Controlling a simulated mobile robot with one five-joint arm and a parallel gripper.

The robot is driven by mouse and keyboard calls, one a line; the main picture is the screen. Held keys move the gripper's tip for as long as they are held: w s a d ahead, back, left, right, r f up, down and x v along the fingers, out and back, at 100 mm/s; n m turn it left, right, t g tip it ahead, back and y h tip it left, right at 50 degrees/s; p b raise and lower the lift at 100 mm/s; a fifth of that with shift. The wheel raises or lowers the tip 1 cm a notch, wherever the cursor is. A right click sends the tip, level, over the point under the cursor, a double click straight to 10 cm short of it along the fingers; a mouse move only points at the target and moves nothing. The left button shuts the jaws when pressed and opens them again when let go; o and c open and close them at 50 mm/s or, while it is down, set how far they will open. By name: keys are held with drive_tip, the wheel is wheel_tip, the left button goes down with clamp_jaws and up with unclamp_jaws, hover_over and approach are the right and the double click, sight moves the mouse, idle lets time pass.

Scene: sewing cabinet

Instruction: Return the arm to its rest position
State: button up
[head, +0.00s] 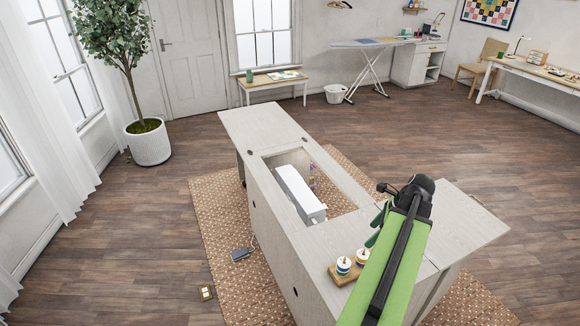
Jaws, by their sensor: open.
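My green and black arm reaches up from the bottom right in the head view. My gripper (386,212) is at its far end, over the right part of the sewing cabinet (250,122). Dark green finger parts show at the left of the black wrist. The fingers are small and partly hidden by the wrist, and no object shows between them. The cabinet is pale wood with its side leaves spread flat. A white sewing machine (297,192) sits down in its rectangular opening.
A small wooden tray (337,277) with thread spools (343,265) stands close left of my arm. A woven rug (213,203) lies under the cabinet, with a dark foot pedal (241,254) beside it. A potted tree (148,142) stands at left. Wood floor is open around.

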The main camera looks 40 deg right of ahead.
drive_tip(key=w+a+f+n+g+y+b, duration=0.25)
drive_tip(key=w+a+n, duration=0.45)
drive_tip(key=w+a, duration=1.5)
drive_tip(key=w+a+f+n+h+b, duration=0.1)
drive_tip(key=w+a+n, duration=0.1)
drive_tip(key=a+n, duration=0.6)
drive_tip(key=w+a+f+n+g+h+b, duration=0.1)
drive_tip(key=w+a+f+n+h, duration=0.1)
drive_tip(key=a+n, duration=0.6)
drive_tip(key=w+a+f+n+h+b, duration=0.1)
drive_tip(key=w+a+n, duration=0.1)
drive_tip(key=a+n, duration=0.6)
drive_tip(key=a, duration=0.5)
drive_tip(key=shift+w+a+f+g, duration=0.15)
drive_tip(key=shift+w+f+g, duration=0.2)
drive_tip(key=shift+w+f, duration=0.05)
